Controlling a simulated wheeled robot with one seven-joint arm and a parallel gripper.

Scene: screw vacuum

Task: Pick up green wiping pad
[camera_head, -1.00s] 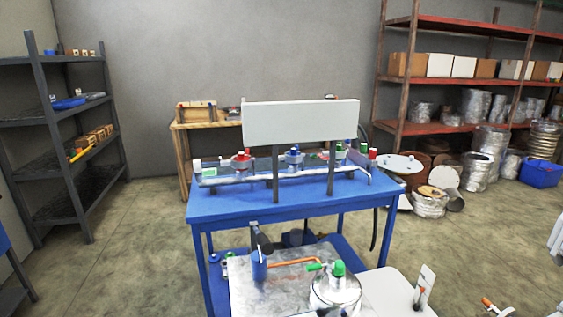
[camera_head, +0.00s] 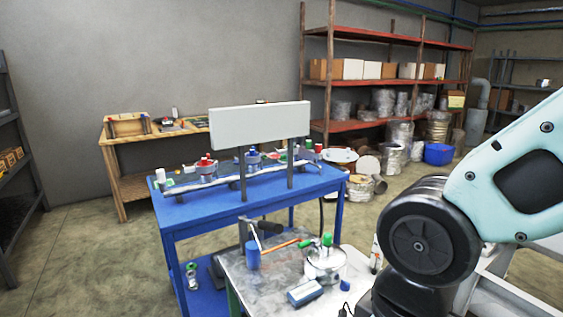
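I cannot clearly make out a green wiping pad in the head view. A small green spot (camera_head: 170,182) shows at the left end of the blue table, too small to identify. A green knob (camera_head: 327,239) tops the metal pot (camera_head: 324,264) on the nearer metal-topped table (camera_head: 262,290). A blue and white block (camera_head: 305,292) lies at that table's front. My gripper is not in view; only my arm's links show at the right.
The blue table (camera_head: 215,213) bears a pipe row with valves and an upright white panel (camera_head: 259,124). A wooden bench (camera_head: 133,190) stands behind at left. Red shelves (camera_head: 390,79) with boxes line the back wall. Open floor (camera_head: 90,265) lies at left.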

